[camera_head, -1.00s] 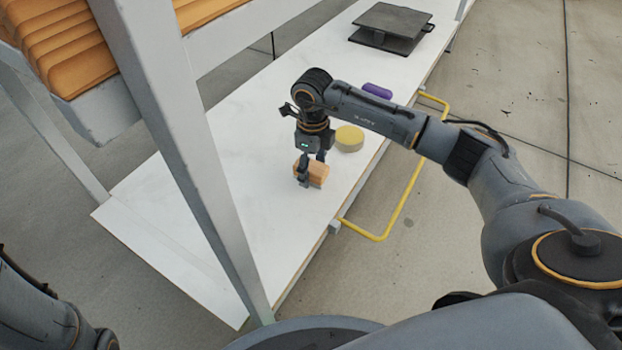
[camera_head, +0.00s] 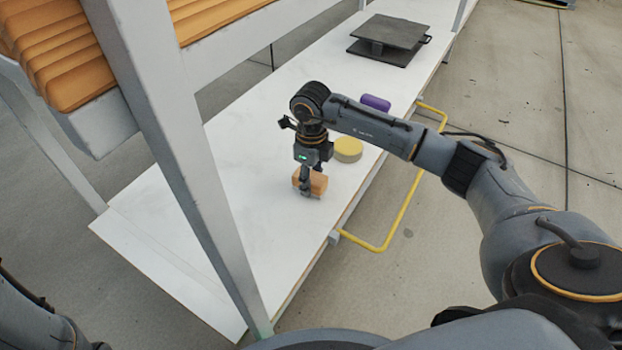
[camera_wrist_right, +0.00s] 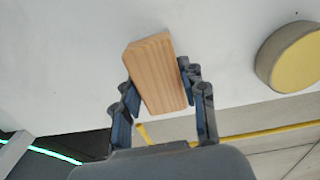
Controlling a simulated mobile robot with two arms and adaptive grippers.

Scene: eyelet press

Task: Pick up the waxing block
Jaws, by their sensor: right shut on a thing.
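The waxing block appears to be the light wooden block (camera_head: 317,183) on the white table, near its right edge. My right gripper (camera_head: 306,186) points down at it, with a finger across its near side. In the right wrist view the wooden block (camera_wrist_right: 158,75) sits between the two fingers of the right gripper (camera_wrist_right: 160,88), which is shut on it. The block looks at or very near the table top; I cannot tell if there is a gap. Only part of my left arm shows at the lower left; its gripper is out of view.
A yellow round disc (camera_head: 348,149) lies close behind the block, and shows in the wrist view (camera_wrist_right: 293,58). A purple piece (camera_head: 375,103) and a dark press-like device (camera_head: 389,40) are farther back. A yellow rail (camera_head: 398,218) runs along the table's right side. A grey post (camera_head: 172,150) stands left.

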